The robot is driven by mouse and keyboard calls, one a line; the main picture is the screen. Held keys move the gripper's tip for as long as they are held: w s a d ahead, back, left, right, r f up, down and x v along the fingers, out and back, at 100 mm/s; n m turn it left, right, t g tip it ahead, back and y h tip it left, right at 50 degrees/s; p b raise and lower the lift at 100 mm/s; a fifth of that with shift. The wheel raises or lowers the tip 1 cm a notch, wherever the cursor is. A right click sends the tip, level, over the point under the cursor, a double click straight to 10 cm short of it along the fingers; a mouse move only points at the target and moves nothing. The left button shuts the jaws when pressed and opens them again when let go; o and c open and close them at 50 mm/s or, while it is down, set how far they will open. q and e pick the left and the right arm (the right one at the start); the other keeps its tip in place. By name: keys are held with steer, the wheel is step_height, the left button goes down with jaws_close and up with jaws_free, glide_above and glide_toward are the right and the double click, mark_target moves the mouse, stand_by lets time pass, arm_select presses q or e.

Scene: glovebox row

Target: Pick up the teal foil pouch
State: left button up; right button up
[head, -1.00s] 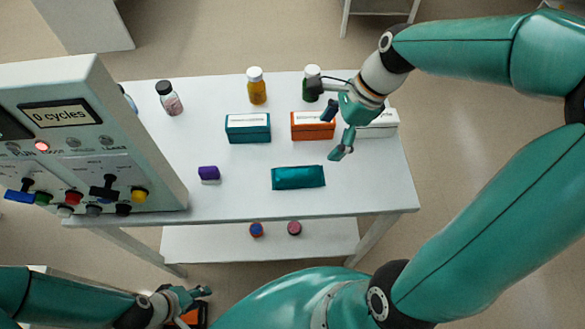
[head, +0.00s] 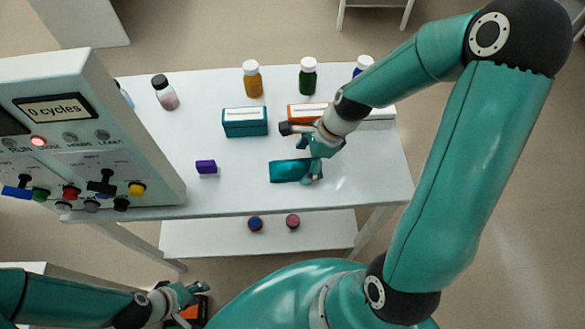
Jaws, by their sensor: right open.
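The teal foil pouch (head: 286,171) lies flat near the front of the white table, right of its middle. My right gripper (head: 302,153) is open above the pouch's right end. One finger reaches down over that end and hides part of it. Whether the finger touches the pouch, I cannot tell. My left gripper (head: 191,294) is at the bottom left, low beside the table and away from the pouch. Its fingers look small and spread apart.
Behind the pouch stand a teal box (head: 245,122) and an orange box (head: 300,112), partly hidden. Bottles, amber (head: 252,82) and green (head: 307,78), line the back. A control panel (head: 90,140) fills the left side.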

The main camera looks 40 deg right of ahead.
steer(key=shift+w+a+f, duration=0.1)
steer(key=shift+a+f, duration=0.15)
steer(key=shift+f, duration=0.4)
steer(key=c, duration=1.2)
steer(key=shift+c, duration=0.5)
steer(key=shift+r, duration=0.15)
